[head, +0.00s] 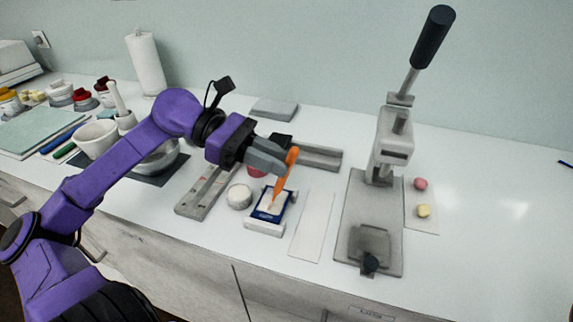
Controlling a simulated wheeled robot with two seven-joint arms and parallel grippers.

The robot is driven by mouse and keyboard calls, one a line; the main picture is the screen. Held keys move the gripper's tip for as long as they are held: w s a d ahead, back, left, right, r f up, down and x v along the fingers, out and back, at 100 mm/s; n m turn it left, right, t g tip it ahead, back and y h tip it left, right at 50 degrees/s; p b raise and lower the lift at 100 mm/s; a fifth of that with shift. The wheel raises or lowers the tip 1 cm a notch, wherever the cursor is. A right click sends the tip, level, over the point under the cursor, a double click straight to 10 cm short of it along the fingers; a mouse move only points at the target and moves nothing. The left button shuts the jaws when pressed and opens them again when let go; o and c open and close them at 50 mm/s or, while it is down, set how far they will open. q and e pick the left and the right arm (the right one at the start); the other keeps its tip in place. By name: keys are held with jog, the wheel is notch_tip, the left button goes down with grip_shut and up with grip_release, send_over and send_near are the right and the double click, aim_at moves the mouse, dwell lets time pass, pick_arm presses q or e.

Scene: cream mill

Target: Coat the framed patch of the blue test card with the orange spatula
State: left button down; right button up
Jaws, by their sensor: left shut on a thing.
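My left gripper (270,158) comes in from the left and is shut on the orange spatula (286,175). The spatula points down, its lower end over the blue test card (259,215). The card lies in a white holder (262,228) on the counter. A pale patch shows on the card around the spatula's tip; I cannot tell whether the tip touches it or how much is coated. My right gripper is not in view.
A white jar (239,196) and a grey rail (205,193) stand just left of the card. A pale strip (312,226) lies to its right, then a lever press (386,180). A mortar (95,138) and bowl (160,157) stand left.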

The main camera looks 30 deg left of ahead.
pick_arm(q)
jog(key=shift+w+a+f+p, duration=0.1)
jog(key=shift+w+a+p, duration=0.1)
jog(key=shift+w+p, duration=0.4)
jog(key=shift+w+a+r+p, duration=0.15)
jog(key=shift+w+p, duration=0.15)
jog(key=shift+w, duration=0.65)
jog(key=shift+w+a+f+p, duration=0.2)
jog(key=shift+w+p, duration=0.25)
jog(key=shift+w, duration=0.3)
jog(key=shift+r+p, duration=1.2)
jog(key=shift+r, duration=0.9)
